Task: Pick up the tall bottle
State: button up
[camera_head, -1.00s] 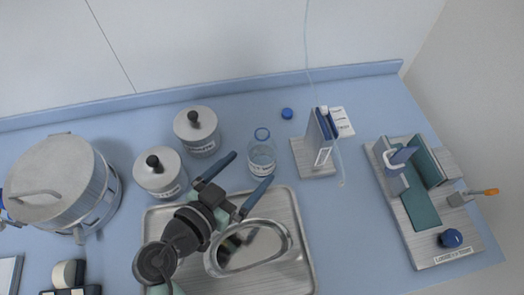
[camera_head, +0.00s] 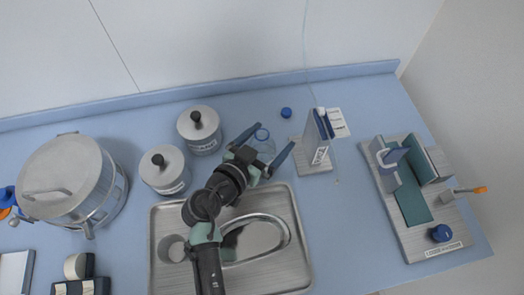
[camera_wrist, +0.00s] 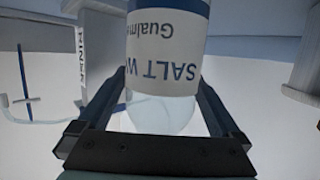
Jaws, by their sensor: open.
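The tall bottle (camera_head: 265,141) is clear with a blue rim and a white label, and it stands on the blue counter behind the steel tray. My gripper (camera_head: 260,146) is open, with one finger on each side of the bottle in the head view. In the wrist view the bottle (camera_wrist: 167,62) fills the upper middle, its label reading "SALT W…", between the two spread fingers of my gripper (camera_wrist: 160,110). My wrist hides the lower part of the bottle in the head view. I cannot tell whether a finger touches it.
Two lidded steel canisters (camera_head: 165,170) (camera_head: 200,130) stand left of the bottle. An upright holder (camera_head: 317,145) stands close on its right. The steel tray (camera_head: 300,265) with an oval dish (camera_head: 258,238) lies in front. A large pot (camera_head: 62,180) is at far left.

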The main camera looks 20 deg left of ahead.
jog(key=c, duration=1.5)
jog(key=shift+c, duration=0.2)
jog(key=shift+r, duration=0.1)
